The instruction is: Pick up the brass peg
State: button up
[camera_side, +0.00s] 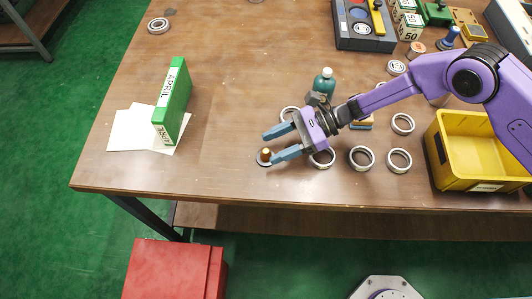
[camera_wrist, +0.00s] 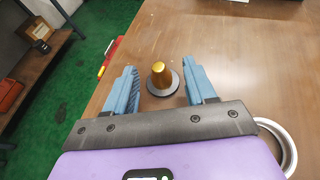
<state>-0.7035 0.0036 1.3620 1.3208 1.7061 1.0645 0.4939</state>
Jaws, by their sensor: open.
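The brass peg (camera_side: 265,154) stands upright on a dark round base (camera_side: 262,163) on the wooden table, near its front edge. In the wrist view the peg (camera_wrist: 160,73) has a rounded top and sits between and slightly beyond the two blue fingers. My gripper (camera_side: 273,145) has its blue fingers spread, one on either side of the peg, in the side view. In the wrist view my gripper (camera_wrist: 161,84) shows a clear gap between each finger and the peg.
Several bearing rings lie close to my gripper, among them one ring (camera_side: 361,158) to its right. A green bottle (camera_side: 323,84) stands behind. A yellow bin (camera_side: 470,155) is at the right. A green binder (camera_side: 173,105) stands on white papers (camera_side: 128,131) at the left.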

aim_at(260, 159)
jog(key=shift+x, duration=2.55)
jog(key=shift+s, duration=0.1)
jog(key=shift+d, duration=0.1)
grip_shut()
